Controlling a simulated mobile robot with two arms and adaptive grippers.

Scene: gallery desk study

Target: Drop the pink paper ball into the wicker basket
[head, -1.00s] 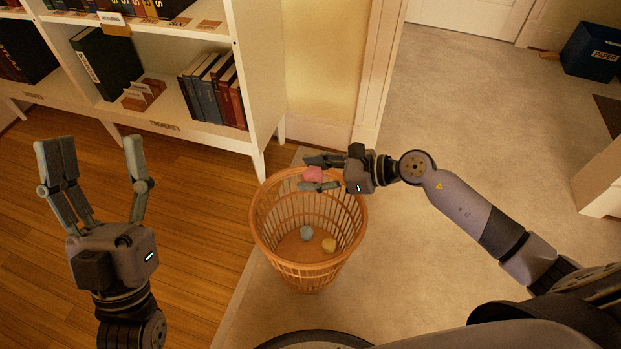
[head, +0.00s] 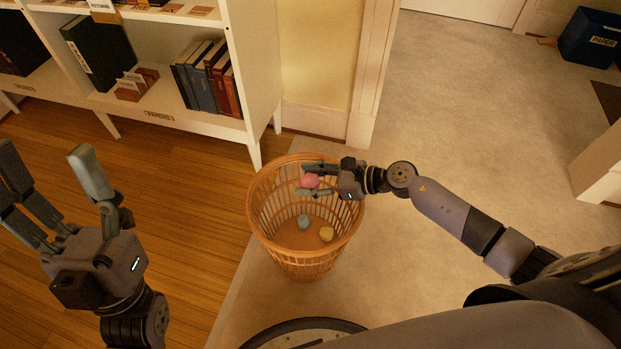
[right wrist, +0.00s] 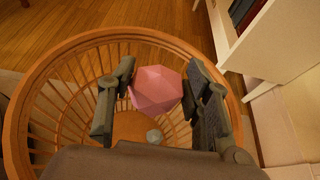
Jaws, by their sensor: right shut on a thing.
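The pink paper ball (head: 310,181) is held between the fingers of my right gripper (head: 314,181), over the opening of the wicker basket (head: 258,215). In the right wrist view the pink ball (right wrist: 157,90) sits between the two fingers (right wrist: 158,100), with the basket rim (right wrist: 75,42) around and below them. The basket stands upright on the floor. My left gripper (head: 62,180) is open and empty, left of the basket.
A white bookshelf (head: 190,122) with books and card holders stands behind and left of the basket. A dark blue paper bin (head: 588,38) is at the far right. Carpet (head: 460,110) to the right is mostly clear.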

